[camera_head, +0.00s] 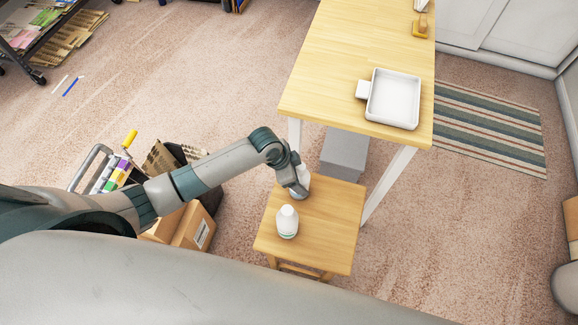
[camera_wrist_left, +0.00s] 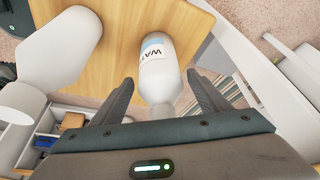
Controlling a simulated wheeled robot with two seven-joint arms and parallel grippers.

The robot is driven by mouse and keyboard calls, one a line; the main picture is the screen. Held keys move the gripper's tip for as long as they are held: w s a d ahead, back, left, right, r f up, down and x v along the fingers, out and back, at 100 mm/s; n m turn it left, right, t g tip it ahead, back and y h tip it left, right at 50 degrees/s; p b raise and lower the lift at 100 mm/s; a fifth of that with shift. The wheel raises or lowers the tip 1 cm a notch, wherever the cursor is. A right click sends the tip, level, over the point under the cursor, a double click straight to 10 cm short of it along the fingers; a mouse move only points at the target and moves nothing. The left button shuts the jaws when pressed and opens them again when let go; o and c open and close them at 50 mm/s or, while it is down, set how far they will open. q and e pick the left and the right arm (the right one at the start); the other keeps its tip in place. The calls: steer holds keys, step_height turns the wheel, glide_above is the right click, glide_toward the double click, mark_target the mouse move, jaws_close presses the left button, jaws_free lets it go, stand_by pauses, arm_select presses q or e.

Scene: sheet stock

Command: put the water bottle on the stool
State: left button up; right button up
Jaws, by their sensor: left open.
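The water bottle is white with a blue and white label reading "WAT"; in the left wrist view the bottle (camera_wrist_left: 157,62) is between my left fingers. In the head view the bottle (camera_head: 303,178) is on the wooden stool (camera_head: 335,222), near its back edge and partly hidden by my gripper. My left gripper (camera_head: 297,187) is open, with a finger on each side of the bottle; finger contact cannot be told. My right gripper is not in view.
A second white bottle (camera_head: 287,222) stands on the stool nearer me. A wooden table (camera_head: 330,75) with a white tray (camera_head: 393,98) rises behind the stool. Cardboard boxes (camera_head: 193,228) and a cart are at left. A grey box (camera_head: 345,152) sits under the table.

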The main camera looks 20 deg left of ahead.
arm_select(q)
steer(key=b+v, duration=0.1)
steer(key=v, duration=1)
steer(key=shift+b, duration=0.3)
stand_by(1.3)
